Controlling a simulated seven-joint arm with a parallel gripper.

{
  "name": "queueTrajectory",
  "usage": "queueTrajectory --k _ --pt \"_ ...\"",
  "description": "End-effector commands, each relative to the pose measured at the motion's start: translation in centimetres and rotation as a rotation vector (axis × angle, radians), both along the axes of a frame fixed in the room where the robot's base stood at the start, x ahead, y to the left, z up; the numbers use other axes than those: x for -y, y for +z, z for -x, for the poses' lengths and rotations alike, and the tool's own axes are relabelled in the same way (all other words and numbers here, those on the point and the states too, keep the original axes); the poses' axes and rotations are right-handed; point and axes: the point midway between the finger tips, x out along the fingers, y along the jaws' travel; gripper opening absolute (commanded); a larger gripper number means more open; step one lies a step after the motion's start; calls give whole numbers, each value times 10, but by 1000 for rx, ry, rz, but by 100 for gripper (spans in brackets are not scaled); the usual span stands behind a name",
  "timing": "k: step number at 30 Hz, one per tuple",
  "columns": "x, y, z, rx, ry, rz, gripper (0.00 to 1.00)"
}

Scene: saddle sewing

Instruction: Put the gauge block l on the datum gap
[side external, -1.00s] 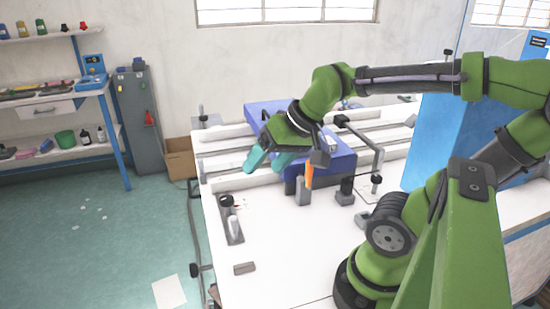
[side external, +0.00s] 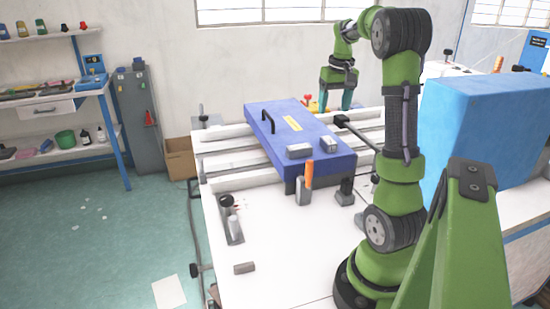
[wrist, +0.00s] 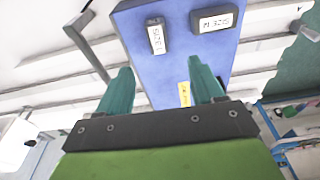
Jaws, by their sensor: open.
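My gripper (side external: 337,99) hangs over the back right of the bench, beyond the blue case, fingers pointing down, open and empty. In the wrist view its two teal fingers (wrist: 160,72) are wide apart. The gauge block l (wrist: 156,37), a grey block with a white "SIZE L" label, lies on the blue surface, ahead of the fingers and apart from them. In the side view it appears to be the right-hand block (side external: 328,143) on the case. I cannot tell the datum gap for sure; a yellow label (side external: 292,123) marks the case top, its writing unreadable.
A second labelled grey block (wrist: 214,19) lies beside the first. The blue case (side external: 320,132) has a black handle. A clamp bar (side external: 356,130) stands at its right. An orange-handled tool (side external: 309,175) stands upright in front.

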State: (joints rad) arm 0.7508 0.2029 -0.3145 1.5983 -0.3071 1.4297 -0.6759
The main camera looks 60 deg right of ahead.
Motion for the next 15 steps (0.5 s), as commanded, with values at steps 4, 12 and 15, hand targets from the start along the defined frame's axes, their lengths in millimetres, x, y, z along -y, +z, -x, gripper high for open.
queueTrajectory --k 4,12,15 --pt "3 -34 -3 -2 -2 -5 67" --pt "7 -70 -7 1 -1 -1 67" --pt "8 -75 -7 1 -2 -1 67"
